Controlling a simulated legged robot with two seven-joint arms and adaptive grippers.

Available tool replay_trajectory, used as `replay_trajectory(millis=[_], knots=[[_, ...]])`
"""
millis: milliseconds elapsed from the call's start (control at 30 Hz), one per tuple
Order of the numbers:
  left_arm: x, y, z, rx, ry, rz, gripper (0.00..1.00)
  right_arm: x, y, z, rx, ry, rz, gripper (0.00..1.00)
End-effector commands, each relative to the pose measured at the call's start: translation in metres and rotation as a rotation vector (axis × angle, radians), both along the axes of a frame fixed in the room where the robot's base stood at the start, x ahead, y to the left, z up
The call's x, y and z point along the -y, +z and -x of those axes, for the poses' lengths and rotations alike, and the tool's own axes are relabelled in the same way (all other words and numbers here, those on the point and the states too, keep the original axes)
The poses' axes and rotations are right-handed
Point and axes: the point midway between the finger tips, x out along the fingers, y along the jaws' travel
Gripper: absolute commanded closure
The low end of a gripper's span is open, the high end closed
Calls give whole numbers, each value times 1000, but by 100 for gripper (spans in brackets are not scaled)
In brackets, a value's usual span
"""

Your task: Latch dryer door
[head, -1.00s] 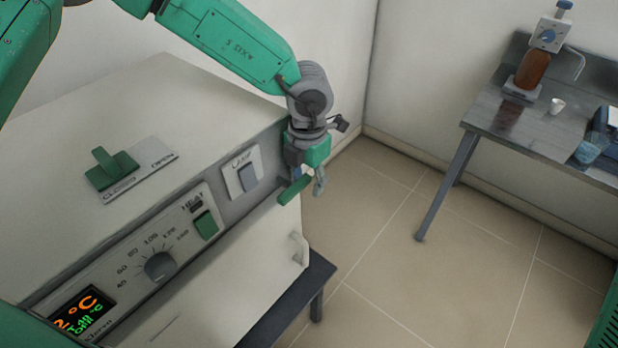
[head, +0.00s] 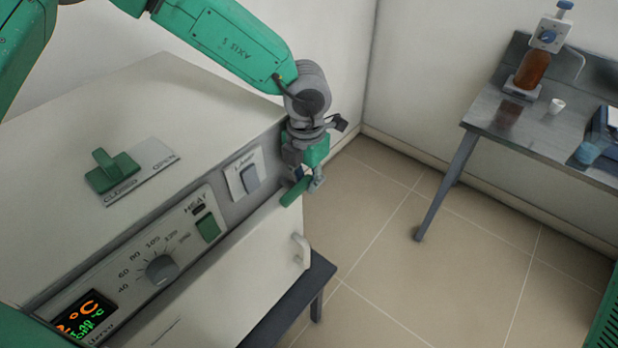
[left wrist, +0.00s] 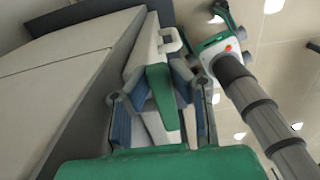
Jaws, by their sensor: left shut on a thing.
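The dryer (head: 90,115) stands at the left with its front door (head: 225,285), which looks closed or nearly closed. A green latch handle (head: 292,194) sticks out at the door's upper right corner. My left gripper (head: 309,182) is at this latch, shut on it. In the left wrist view, the green latch handle (left wrist: 163,95) lies between the two fingers of my left gripper (left wrist: 155,98). The exact contact is partly hidden in the head view. My right gripper is not in view.
A white door handle (head: 300,252) sits below the latch. The front panel carries a knob (head: 160,269), a green switch (head: 208,228) and a grey lamp switch (head: 249,178). A metal table (head: 490,135) with lab items stands at the right. The floor between is clear.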

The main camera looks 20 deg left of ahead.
Motion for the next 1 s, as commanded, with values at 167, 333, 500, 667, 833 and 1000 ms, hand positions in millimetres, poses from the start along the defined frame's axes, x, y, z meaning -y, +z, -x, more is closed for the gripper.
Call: replay_trajectory(millis=[167,333,500,667,833,1000], knots=[[-2,1,2,-7,0,-8,100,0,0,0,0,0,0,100],[-2,1,3,-7,0,-7,100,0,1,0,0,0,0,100],[-1,1,2,-6,0,-6,62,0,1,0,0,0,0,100],[0,0,0,-5,1,-5,62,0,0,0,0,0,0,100],[0,0,-2,-5,1,-4,62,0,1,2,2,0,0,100],[0,19,-3,0,1,-2,62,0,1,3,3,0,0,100]])
